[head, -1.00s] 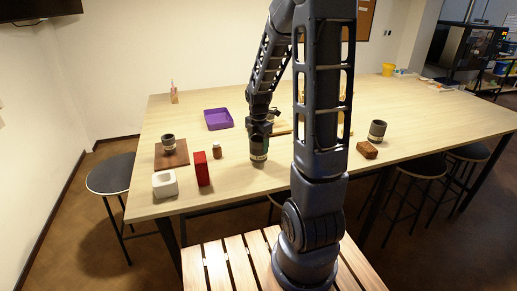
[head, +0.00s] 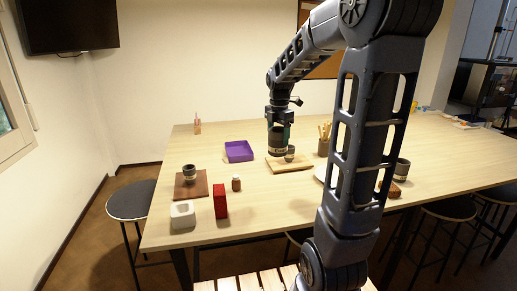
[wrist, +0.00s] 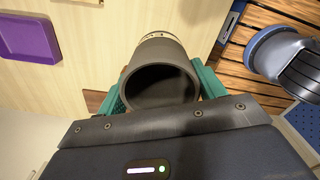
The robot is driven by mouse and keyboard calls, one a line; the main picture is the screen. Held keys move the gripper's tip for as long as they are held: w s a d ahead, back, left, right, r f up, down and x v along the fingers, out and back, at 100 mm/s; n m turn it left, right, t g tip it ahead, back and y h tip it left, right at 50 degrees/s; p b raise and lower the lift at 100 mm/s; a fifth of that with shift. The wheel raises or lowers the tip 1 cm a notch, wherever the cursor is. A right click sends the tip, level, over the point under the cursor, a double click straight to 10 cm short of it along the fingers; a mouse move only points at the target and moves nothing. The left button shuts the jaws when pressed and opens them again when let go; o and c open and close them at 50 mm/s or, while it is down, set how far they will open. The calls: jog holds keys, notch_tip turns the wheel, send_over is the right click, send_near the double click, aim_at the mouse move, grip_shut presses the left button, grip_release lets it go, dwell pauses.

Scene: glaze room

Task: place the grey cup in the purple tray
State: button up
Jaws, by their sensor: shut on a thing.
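My gripper (head: 279,124) is shut on the grey cup (head: 276,142), a dark cup with a pale band. In the wrist view the grey cup (wrist: 160,72) sits between my green fingers (wrist: 158,92), its dark open mouth toward the camera. In the head view the cup is held in front of the left part of a wooden board, apparently above the table. The purple tray (head: 238,152) lies on the table to the left of the cup, and looks empty. It also shows at the upper left of the wrist view (wrist: 28,35).
A small cup (head: 290,152) stands on the wooden board (head: 292,167). Another cup (head: 189,171) stands on a brown board (head: 190,190). A small bottle (head: 236,184), red block (head: 221,201) and white holder (head: 182,214) are at front left. A dark cup (head: 402,169) is at right.

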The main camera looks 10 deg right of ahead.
jog(key=w+a+r, duration=0.2)
jog(key=w, duration=1)
jog(key=w+a+r, duration=0.2)
jog(key=w+a, duration=0.1)
jog(key=w, duration=0.9)
jog(key=w+a+f, duration=0.2)
jog(key=w, duration=0.7)
jog(key=w+a+f, duration=0.3)
jog(key=w, duration=0.7)
jog(key=f, duration=1.8)
jog(key=shift+s+d+f, duration=0.1)
jog(key=shift+s+f, duration=0.1)
jog(key=shift+f, duration=0.2)
jog(key=shift+f, duration=0.15)
jog(key=o, duration=1.1)
